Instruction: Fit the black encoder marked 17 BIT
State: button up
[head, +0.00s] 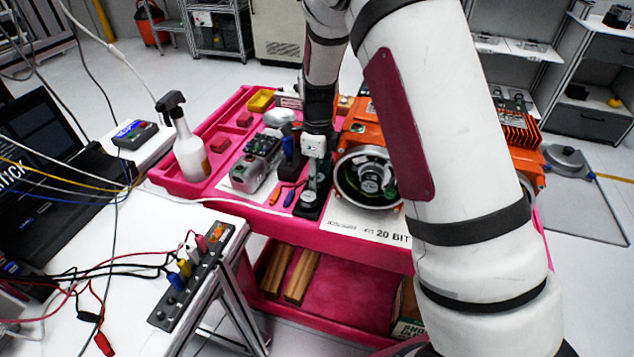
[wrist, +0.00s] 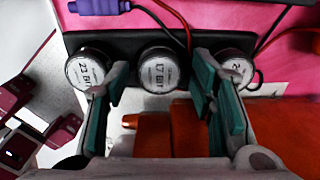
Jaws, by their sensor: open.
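In the wrist view, the black encoder marked 17 BIT (wrist: 163,70) stands in the middle of a dark rack (wrist: 122,44), its round white label facing me. My gripper (wrist: 160,82) is open, with its teal-padded fingers on either side of this encoder; I cannot tell whether they touch it. An encoder marked 23 BIT (wrist: 86,69) is to the left. A third encoder (wrist: 236,68) is to the right, its label partly hidden by a finger. In the head view, the orange motor (head: 365,135) has a round open end (head: 367,178) facing forward, right of my gripper (head: 313,150).
A white sheet reading 20 BIT (head: 385,234) lies before the motor on the pink cart (head: 270,222). A grey metal unit (head: 257,162), small screwdrivers (head: 287,195) and a spray bottle (head: 188,145) are to the left. Red and black wires (wrist: 180,20) cross behind the rack.

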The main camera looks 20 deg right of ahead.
grip_shut()
jog(key=shift+r+p, duration=1.55)
jog(key=shift+r, duration=2)
